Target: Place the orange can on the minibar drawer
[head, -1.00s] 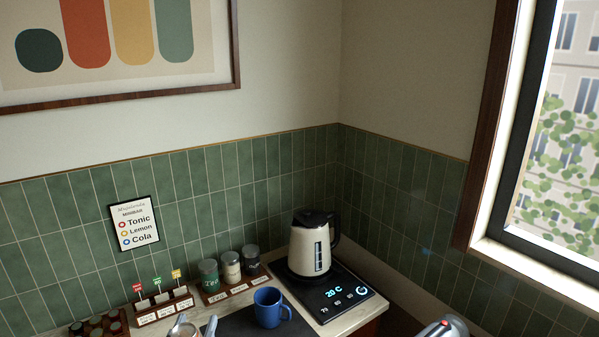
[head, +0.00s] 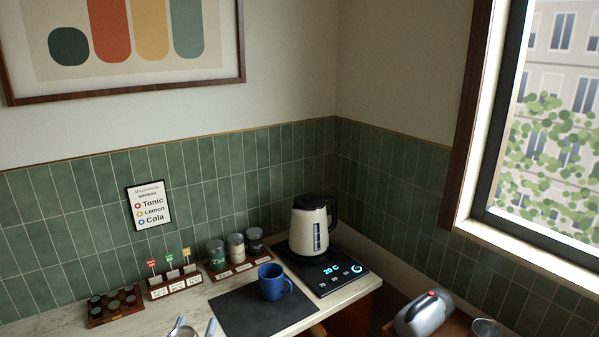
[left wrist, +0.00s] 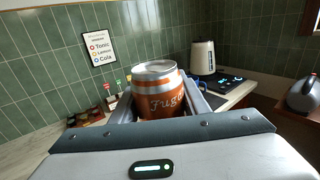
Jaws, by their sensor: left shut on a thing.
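My left gripper (left wrist: 172,100) is shut on the orange can (left wrist: 160,97) and holds it upright between its two fingers in the left wrist view. The can has a silver top and pale lettering. In the head view only the tips of the left gripper (head: 195,329) and a silver part between them show at the bottom edge, over the front of the counter. I cannot make out the minibar drawer in either view. My right gripper is not in view.
The counter holds a dark mat (head: 243,312), a blue mug (head: 272,283), a kettle (head: 309,227) on a black heating plate (head: 345,264), several jars (head: 236,248), a labelled rack (head: 175,285) and a pod tray (head: 103,314). A silver appliance (head: 424,315) stands apart at lower right.

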